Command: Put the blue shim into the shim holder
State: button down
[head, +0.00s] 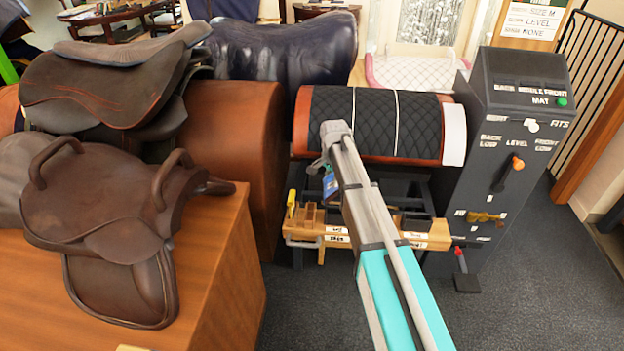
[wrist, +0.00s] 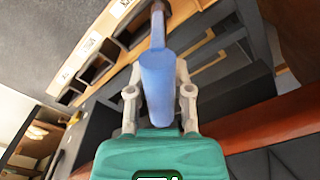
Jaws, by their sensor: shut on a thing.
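My gripper (wrist: 160,78) is shut on the blue shim (wrist: 158,92), which lies between its two grey fingers in the wrist view. The shim has a thick blue body and a thinner grey-blue end pointing toward the top of that view. In the head view a small blue part of the shim (head: 330,184) shows below my wrist. The shim holder is a wooden rail with square pockets and white labels (head: 322,232); it also shows in the wrist view (wrist: 118,20). The thin end overlaps the holder's edge in the wrist view; I cannot tell whether they touch.
A dark console (head: 515,130) with knobs and levers stands right of the holder. A quilted black pad (head: 372,118) covers a brown form behind it. Brown saddles (head: 100,205) sit on a wooden stand at left. Grey carpet (head: 530,260) is free at lower right.

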jog(key=a+n, duration=0.7)
jog(key=shift+s+r+n, duration=0.25)
jog(key=shift+s+n, duration=0.05)
jog(key=shift+s, duration=0.05)
jog(key=shift+a+f, duration=0.1)
jog(key=shift+f, duration=0.2)
jog(key=shift+f+b, duration=4.85)
jog(key=shift+b, duration=0.05)
jog(key=shift+f, duration=0.1)
jog(key=shift+c, duration=2.2)
grip_release()
jog(key=shift+s, duration=0.15)
